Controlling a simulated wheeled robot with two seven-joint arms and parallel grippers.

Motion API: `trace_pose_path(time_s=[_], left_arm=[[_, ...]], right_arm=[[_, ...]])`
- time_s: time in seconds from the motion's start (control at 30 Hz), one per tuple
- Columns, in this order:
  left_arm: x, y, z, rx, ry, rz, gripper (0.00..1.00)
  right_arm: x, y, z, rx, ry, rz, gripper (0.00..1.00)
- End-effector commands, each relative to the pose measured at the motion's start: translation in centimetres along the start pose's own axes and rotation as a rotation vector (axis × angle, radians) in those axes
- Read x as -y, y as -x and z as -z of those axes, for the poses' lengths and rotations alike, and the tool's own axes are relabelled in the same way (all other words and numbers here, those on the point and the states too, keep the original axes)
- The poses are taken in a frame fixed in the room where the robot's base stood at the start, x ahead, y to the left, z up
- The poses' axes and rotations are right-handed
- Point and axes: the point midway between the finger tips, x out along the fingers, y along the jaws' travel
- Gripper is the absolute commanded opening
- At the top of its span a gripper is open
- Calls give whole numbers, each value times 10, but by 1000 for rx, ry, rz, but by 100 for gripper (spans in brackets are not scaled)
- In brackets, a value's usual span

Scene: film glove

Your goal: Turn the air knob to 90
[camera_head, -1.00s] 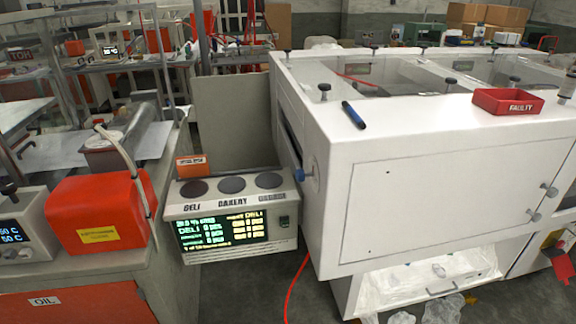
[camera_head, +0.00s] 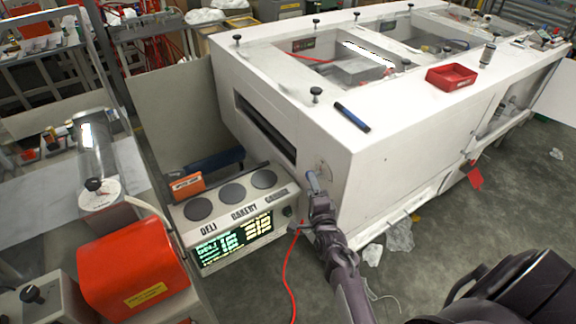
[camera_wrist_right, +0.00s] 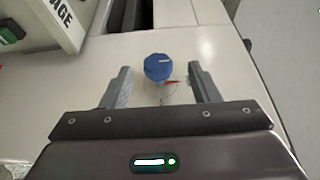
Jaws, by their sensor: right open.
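The air knob (camera_wrist_right: 158,67) is a round blue knob on the side wall of the white machine (camera_head: 400,150). In the right wrist view a short white mark shows on its face near the top, lying roughly level. Faint dial markings and a small red mark sit just below it. My right gripper (camera_wrist_right: 160,82) is open, with one finger on each side of the knob and visible gaps between. In the head view the right gripper (camera_head: 313,183) is at this wall and mostly hides the knob. My left gripper is not in view.
A label scale (camera_head: 236,214) with a lit display stands close left of the right gripper. A red cable (camera_head: 288,265) hangs below. A blue pen (camera_head: 352,117) and a red tray (camera_head: 451,77) lie on the machine top. Open floor lies to the right.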

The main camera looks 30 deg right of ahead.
Motion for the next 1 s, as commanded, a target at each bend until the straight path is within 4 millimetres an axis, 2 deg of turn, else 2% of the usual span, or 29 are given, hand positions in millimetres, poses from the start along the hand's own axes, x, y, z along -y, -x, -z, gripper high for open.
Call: trace_pose_path(time_s=[0.27, 0.5, 0.67, 0.9, 1.0], left_arm=[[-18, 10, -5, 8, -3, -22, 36], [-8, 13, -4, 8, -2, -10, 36], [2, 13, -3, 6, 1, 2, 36], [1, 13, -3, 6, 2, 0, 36], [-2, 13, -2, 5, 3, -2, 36]], right_arm=[[1, -41, 0, 2, 3, -1, 55], [-1, -67, 0, 1, 4, -2, 55], [-2, -72, 0, 1, 5, -3, 55], [-3, -73, 0, 1, 5, -4, 55], [-3, -73, 0, 1, 5, -4, 44]])
